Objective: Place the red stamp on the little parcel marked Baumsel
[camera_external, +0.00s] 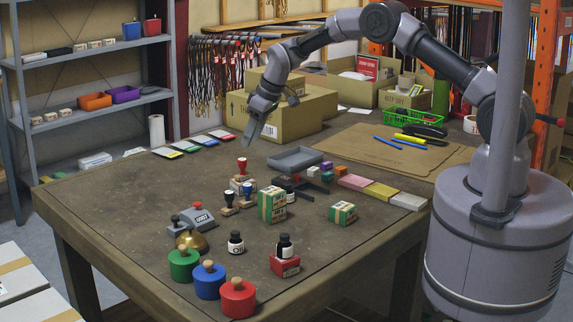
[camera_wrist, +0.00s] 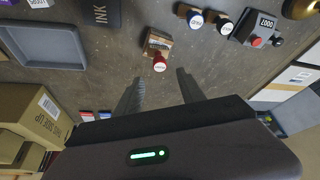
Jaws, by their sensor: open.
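The red-handled stamp (camera_external: 242,165) stands upright on the table, left of centre, and my gripper (camera_external: 248,137) is above it and apart from it. In the wrist view the red stamp (camera_wrist: 159,62) lies just beyond the open, empty fingers (camera_wrist: 160,88), with a brown block-like base beside its knob. Two small green-and-white parcels stand to its right: a taller one (camera_external: 272,204) and a smaller one (camera_external: 343,213). Their markings are too small to read, so I cannot tell which says Baumsel.
Two dark-handled stamps (camera_wrist: 205,22) stand near the red one. A grey tray (camera_external: 294,158) and a dark ink pad (camera_wrist: 100,12) are close by. Ink bottles (camera_external: 236,243) and coloured pots (camera_external: 210,280) fill the front. Cardboard boxes (camera_external: 290,112) stand behind. The table's left side is mostly clear.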

